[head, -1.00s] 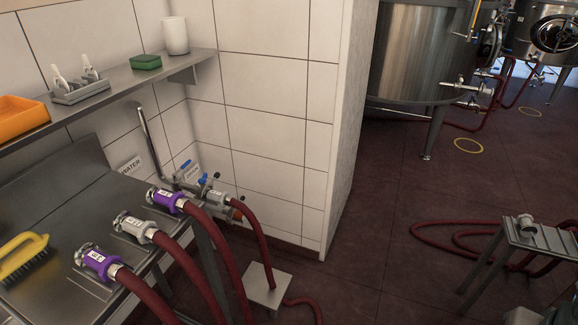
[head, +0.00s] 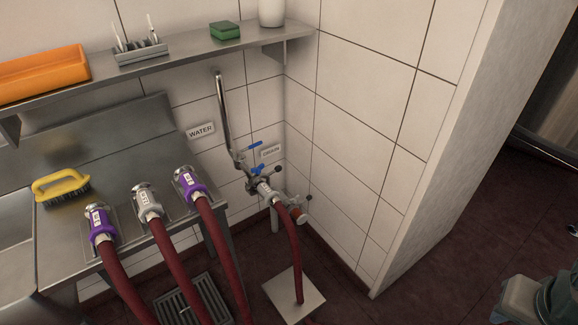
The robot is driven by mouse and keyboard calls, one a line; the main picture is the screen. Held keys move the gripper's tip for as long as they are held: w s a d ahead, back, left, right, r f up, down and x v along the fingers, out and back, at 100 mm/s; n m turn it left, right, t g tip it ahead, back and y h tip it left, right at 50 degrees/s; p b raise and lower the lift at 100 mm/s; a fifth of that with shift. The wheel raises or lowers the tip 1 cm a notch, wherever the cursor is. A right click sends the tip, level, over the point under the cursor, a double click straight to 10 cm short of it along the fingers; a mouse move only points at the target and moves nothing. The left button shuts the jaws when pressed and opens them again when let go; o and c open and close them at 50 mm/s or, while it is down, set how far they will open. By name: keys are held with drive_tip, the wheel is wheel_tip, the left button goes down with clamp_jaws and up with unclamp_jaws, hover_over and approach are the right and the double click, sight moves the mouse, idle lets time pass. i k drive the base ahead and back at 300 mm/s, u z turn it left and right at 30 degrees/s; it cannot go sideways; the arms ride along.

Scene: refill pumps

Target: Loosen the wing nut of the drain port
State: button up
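The drain port (head: 292,203) is by the wall corner, low beneath a small sign (head: 271,152) that seems to read DRAIN. An orange-red end piece (head: 300,216) shows on it. Small dark knobs stick out beside the pipework, one at the upper side (head: 278,169) and one at the right (head: 308,197). I cannot tell which is the port's wing nut. A red hose (head: 292,250) with a pale labelled coupling (head: 264,189) is joined at the valves and partly covers the port. Blue valve handles (head: 256,144) sit above.
Three hose couplings, two purple (head: 101,224) (head: 188,184) and one grey (head: 147,203), rest on the steel bench (head: 60,250). A yellow brush (head: 61,185) lies there. A shelf (head: 180,58) runs above. A wall edge (head: 440,150) stands at right. A metal plate (head: 293,295) lies below the port.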

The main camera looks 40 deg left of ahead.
sight(294, 200)
drive_tip(key=u, duration=0.9)
drive_tip(key=i, duration=0.8)
drive_tip(key=u, duration=1)
drive_tip(key=i, duration=0.2)
drive_tip(key=u, duration=0.1)
